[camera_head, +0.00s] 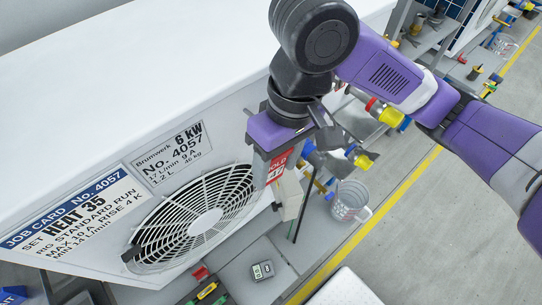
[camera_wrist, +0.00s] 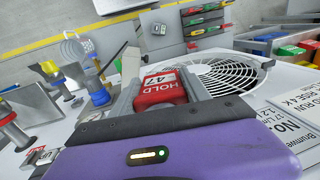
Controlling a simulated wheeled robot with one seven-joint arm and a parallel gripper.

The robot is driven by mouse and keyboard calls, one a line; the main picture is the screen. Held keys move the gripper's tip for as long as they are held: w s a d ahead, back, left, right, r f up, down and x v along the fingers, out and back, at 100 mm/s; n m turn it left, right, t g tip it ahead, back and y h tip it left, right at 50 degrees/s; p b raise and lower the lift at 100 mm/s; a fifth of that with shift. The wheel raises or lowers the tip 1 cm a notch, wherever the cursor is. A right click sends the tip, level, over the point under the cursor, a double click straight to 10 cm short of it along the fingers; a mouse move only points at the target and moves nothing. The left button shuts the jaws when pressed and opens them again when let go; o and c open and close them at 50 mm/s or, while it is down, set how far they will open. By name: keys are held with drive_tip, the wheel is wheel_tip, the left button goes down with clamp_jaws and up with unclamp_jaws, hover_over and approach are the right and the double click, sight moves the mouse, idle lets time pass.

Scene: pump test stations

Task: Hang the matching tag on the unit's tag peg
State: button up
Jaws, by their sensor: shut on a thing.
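My gripper (camera_head: 287,195) points down in front of the white unit's (camera_head: 130,85) fan side, near the fan grille's right edge. It is shut on a red and white tag (camera_head: 277,168) reading HOLD. The wrist view shows the same tag (camera_wrist: 161,88) between the two fingers (camera_wrist: 160,72), its word upside down. The unit carries a job card (camera_head: 70,212) for No. 4057, set HEAT 35, and a rating plate (camera_head: 172,152), also No. 4057. I cannot make out the tag peg; my gripper may hide it.
A clear measuring jug (camera_head: 350,201) stands right of the gripper. Valves with yellow and blue parts (camera_head: 362,160) are close behind it. A yellow line (camera_head: 385,200) marks open floor at the right.

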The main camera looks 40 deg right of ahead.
drive_tip(key=shift+s, duration=1.45)
